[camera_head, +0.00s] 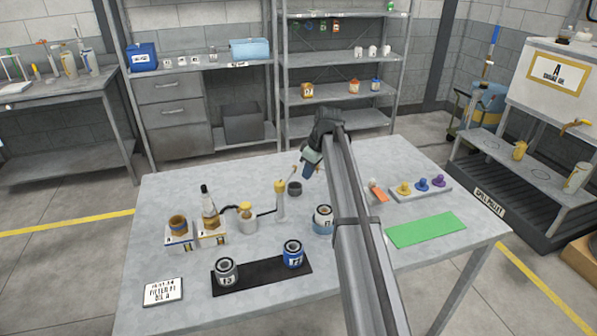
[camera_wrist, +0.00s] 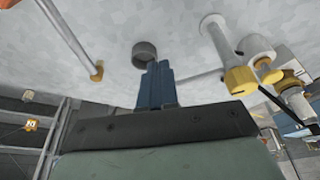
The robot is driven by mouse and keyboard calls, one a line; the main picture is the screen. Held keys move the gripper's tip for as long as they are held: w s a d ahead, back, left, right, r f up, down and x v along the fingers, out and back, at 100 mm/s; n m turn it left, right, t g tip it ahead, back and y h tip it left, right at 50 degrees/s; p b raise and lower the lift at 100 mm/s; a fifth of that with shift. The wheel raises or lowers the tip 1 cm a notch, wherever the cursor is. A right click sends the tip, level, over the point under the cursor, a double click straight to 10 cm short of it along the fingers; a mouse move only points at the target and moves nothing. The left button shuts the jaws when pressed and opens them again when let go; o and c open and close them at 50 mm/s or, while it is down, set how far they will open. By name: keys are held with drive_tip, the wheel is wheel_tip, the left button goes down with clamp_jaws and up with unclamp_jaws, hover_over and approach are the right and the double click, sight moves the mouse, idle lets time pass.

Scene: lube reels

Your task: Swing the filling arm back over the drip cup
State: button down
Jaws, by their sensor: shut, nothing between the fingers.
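The filling station has a pale post with a yellow cap (camera_head: 280,187), which also shows at upper right in the wrist view (camera_wrist: 240,78). A thin grey bar (camera_wrist: 203,75), apparently the filling arm, runs from it toward my fingers, which hide its far part. A pale rod with a brass end (camera_wrist: 97,72) is left of my fingers; I cannot tell how it joins. The dark drip cup (camera_head: 295,188) stands on the table right of the post; it shows just beyond my fingertips (camera_wrist: 144,53). My gripper (camera_head: 308,172) is shut and empty, above and beside the cup.
A blue-and-white can (camera_head: 323,220) stands near my arm. Two cans (camera_head: 227,272) (camera_head: 293,254) stand on a black mat (camera_head: 260,275). A bottle (camera_head: 209,204) and a pump jar (camera_head: 247,218) are left of the post. A green mat (camera_head: 426,230) lies right.

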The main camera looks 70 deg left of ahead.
drive_tip(key=v, duration=0.9)
drive_tip(key=shift+w+a+r, duration=0.2)
drive_tip(key=shift+r, duration=0.25)
drive_tip(key=shift+w, duration=0.1)
